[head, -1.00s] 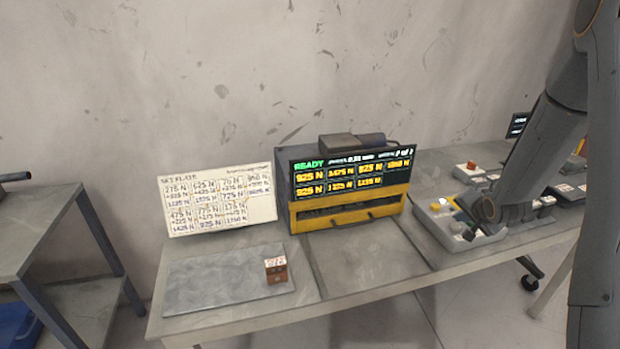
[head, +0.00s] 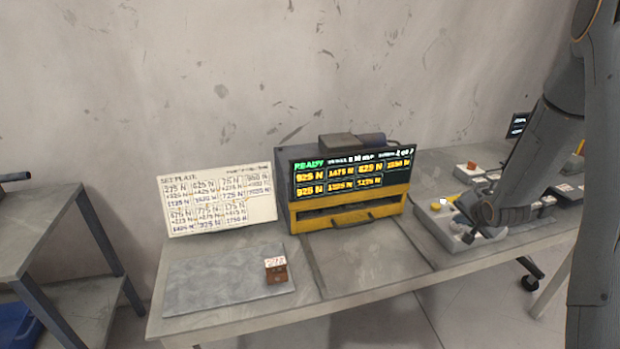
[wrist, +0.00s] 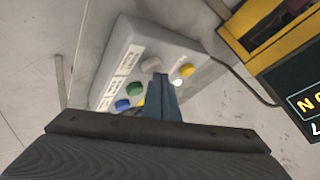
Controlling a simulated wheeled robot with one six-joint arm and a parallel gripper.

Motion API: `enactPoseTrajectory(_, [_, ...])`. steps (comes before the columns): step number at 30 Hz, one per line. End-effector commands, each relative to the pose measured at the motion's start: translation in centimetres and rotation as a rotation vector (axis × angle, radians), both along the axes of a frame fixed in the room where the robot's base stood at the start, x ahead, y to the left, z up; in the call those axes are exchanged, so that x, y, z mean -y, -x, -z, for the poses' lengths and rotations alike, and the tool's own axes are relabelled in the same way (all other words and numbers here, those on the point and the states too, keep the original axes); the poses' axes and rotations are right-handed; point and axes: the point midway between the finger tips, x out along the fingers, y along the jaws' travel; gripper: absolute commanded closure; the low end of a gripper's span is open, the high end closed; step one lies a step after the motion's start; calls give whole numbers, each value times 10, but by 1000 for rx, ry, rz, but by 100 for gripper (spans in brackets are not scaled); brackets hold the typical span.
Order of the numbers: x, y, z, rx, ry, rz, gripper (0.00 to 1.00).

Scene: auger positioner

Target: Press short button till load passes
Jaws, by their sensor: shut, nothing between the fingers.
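A grey button box (head: 432,226) stands on the bench at right, partly behind my gripper (head: 470,236). In the wrist view the box (wrist: 128,52) has a yellow button (wrist: 187,70), a grey-white one (wrist: 150,64), a green one (wrist: 134,89) and a blue one (wrist: 122,104). Another yellow button (wrist: 140,101) is partly hidden by my fingers. Labels are too small to read, so I cannot tell which button is short. My shut, empty gripper (wrist: 160,78) is over the box; contact is unclear. The tester display (head: 352,172) shows green READY and yellow newton values.
A white set plate card (head: 217,200) leans at the left of the yellow tester (head: 350,213). A small brown block (head: 276,272) sits on a grey plate (head: 215,285). A box with a red button (head: 470,168) stands behind my arm. A cable (wrist: 245,85) leaves the button box.

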Motion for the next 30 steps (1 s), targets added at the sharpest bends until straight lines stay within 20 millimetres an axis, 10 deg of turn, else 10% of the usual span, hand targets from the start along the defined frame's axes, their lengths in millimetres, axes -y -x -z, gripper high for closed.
enactPoseTrajectory(30, [0, 0, -10, 0, 0, 0, 100])
